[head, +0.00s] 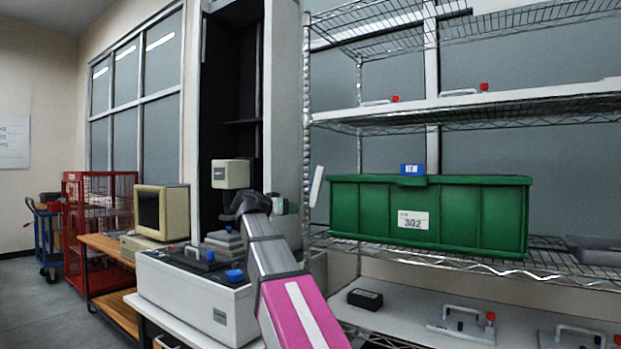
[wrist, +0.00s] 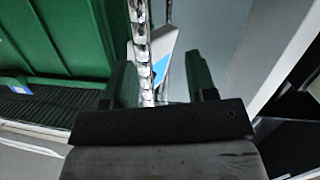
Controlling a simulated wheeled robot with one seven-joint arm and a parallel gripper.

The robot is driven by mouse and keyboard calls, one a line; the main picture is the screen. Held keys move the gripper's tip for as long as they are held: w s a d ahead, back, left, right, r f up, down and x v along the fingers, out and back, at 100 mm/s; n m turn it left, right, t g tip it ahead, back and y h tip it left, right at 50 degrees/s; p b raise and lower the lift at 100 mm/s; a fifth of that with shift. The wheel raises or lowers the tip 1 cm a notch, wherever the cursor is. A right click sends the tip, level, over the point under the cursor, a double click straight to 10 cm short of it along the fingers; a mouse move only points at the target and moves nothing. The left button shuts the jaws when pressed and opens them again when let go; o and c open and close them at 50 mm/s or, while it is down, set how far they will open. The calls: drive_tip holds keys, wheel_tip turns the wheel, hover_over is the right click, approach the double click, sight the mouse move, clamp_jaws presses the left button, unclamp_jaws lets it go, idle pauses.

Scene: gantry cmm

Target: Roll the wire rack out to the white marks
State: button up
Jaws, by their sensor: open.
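The wire rack (head: 306,130) stands at the right of the head view, with its near left post upright and several shelves. My gripper (head: 288,207) is beside this post, at about the height of the green bin. In the wrist view the two green fingers of my gripper (wrist: 163,80) are apart, and the ridged rack post (wrist: 142,45) shows between them, nearer the left finger. Whether a finger touches the post I cannot tell. A white plate with a blue patch (wrist: 161,62) shows just behind the post. The rack's feet and the white marks are out of view.
A green bin (head: 460,215) labelled 302 sits on the rack's middle shelf. Left of the rack stands a white measuring machine (head: 188,292) with a tall column close to my arm. A monitor (head: 161,212), a red cage (head: 98,215) and a blue cart (head: 44,228) are further left.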

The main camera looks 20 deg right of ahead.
wheel_tip(320, 180, up, 11)
drive_tip(key=s+m+h, duration=0.2)
drive_tip(key=m, duration=0.1)
drive_tip(key=x, duration=1)
drive_tip(key=shift+d+r, duration=0.25)
clamp_jaws()
